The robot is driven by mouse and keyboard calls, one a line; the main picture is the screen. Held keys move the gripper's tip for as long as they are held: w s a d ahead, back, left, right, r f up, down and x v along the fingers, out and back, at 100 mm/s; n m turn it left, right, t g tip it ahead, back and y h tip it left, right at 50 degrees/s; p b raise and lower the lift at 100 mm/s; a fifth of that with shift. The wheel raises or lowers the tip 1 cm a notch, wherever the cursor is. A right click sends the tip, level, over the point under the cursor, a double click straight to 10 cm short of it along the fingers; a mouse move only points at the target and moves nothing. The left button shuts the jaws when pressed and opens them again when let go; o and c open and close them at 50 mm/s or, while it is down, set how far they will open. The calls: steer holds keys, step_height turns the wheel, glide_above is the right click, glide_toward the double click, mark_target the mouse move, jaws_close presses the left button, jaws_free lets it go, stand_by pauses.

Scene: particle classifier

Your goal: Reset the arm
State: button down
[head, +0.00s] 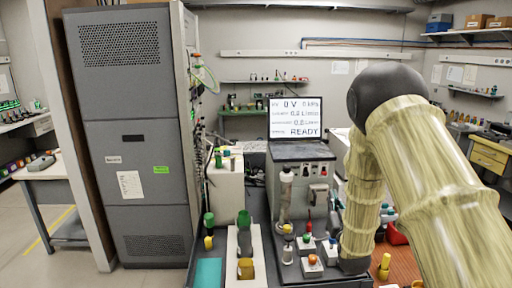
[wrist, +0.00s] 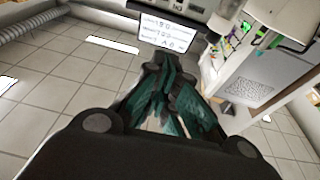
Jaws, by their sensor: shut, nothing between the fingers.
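My arm (head: 425,165) fills the right side of the head view, bent at a dark elbow joint, with its yellowish sleeve hanging down to the bench on one side. My gripper's end is hidden in the head view. In the wrist view my gripper (wrist: 165,72) points away over the scene, its dark fingers with teal pads drawn together. It is shut, and I see nothing held in it.
A classifier unit with a screen (head: 296,118) reading READY stands behind the bench. Small knobbed blocks (head: 312,266) and green-topped and yellow parts sit before it, close to my arm. A tall grey cabinet (head: 130,130) stands left. The wrist view shows open tiled floor (wrist: 60,75).

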steer(key=s+f+g+b, duration=0.25)
steer(key=s+f, duration=0.45)
steer(key=f, duration=0.5)
steer(key=s+a+f+g+h+b, duration=0.1)
steer(key=s+f+g, duration=0.4)
steer(key=f, duration=0.7)
steer(key=s+f+g+b, duration=0.1)
steer(key=s+f+g, duration=0.2)
steer(key=s+f, duration=0.7)
steer(key=s+a+f+g+b, duration=0.1)
steer(key=s+f+g, duration=0.2)
steer(key=s+f, duration=0.3)
steer(key=s+a+f+g+b, duration=0.1)
steer(key=s+f+g, duration=0.3)
steer(key=s, duration=1.2)
steer(key=s+a+f+g+b, duration=0.1)
steer(key=s+f+g+b, duration=0.1)
steer(key=s+f, duration=0.6)
steer(key=s+g, duration=0.1)
steer(key=s, duration=0.3)
steer(key=shift+a+f+m+b, duration=0.15)
steer(key=shift+f+m+b, duration=0.15)
steer(key=shift+f+b, duration=0.05)
steer(key=shift+w, duration=0.1)
